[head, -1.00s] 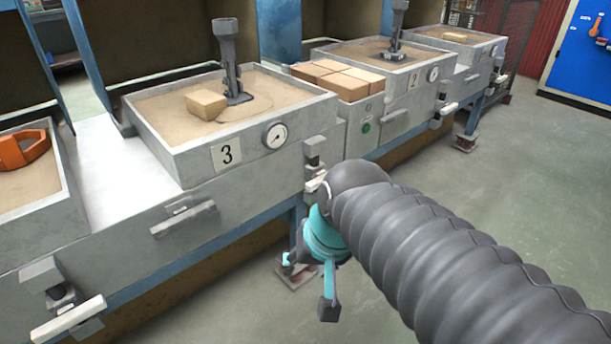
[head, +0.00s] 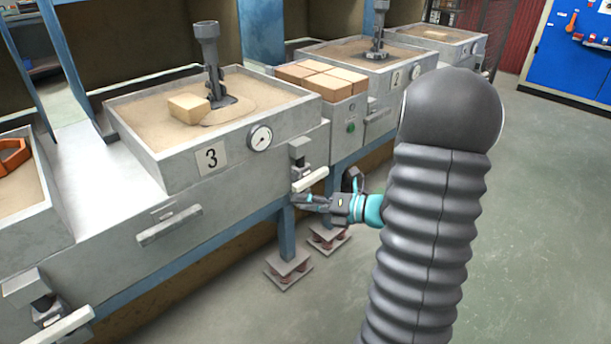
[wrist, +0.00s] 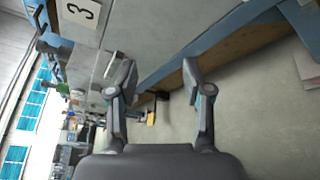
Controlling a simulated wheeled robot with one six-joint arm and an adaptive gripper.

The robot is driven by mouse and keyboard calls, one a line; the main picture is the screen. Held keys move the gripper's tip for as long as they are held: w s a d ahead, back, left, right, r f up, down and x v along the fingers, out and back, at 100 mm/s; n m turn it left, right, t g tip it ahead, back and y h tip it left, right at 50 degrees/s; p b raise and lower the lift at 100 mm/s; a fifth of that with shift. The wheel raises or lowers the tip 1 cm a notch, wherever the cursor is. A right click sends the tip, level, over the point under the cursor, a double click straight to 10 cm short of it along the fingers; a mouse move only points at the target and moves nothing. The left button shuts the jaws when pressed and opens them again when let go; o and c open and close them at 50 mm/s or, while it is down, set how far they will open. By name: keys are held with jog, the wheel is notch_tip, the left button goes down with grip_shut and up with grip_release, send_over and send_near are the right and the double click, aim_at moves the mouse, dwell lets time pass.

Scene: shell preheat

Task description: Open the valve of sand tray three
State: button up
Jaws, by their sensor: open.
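Sand tray three (head: 185,172) is a grey metal box with a "3" plate (head: 212,157) and a round gauge (head: 260,138). Its valve (head: 299,152) is on the front right, with a pale lever handle (head: 310,180) slanting at its foot. My gripper (head: 322,188) is open and empty close by the lever, on its lower right in the head view; I cannot tell if they touch. In the wrist view both fingers of my gripper (wrist: 158,72) are spread apart, with the "3" plate (wrist: 82,12) at upper left. The valve lever is not clear there.
A bar handle (head: 170,225) juts from the front of tray three. Another valve with a pale lever (head: 62,328) is at lower left. Tray two (head: 375,70) and bricks (head: 322,78) stand beyond. Blue legs on footplates (head: 288,275) are below. The floor at right is clear.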

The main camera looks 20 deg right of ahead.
aim_at(314, 181)
jog(key=w+d+f+m+t+h, duration=0.1)
jog(key=d+f+m+t+h, duration=0.15)
jog(key=d+m, duration=0.35)
jog(key=w+d+f+m+t+h, duration=0.1)
jog(key=d+f+m+t+h, duration=0.15)
jog(key=d+m, duration=0.35)
jog(key=shift+n, duration=0.4)
jog(key=x, duration=0.9)
jog(key=d+x, duration=0.1)
jog(key=x, duration=0.3)
jog(key=shift+w+f, duration=0.25)
jog(key=shift+w, duration=0.1)
jog(key=shift+c, duration=0.3)
grip_shut()
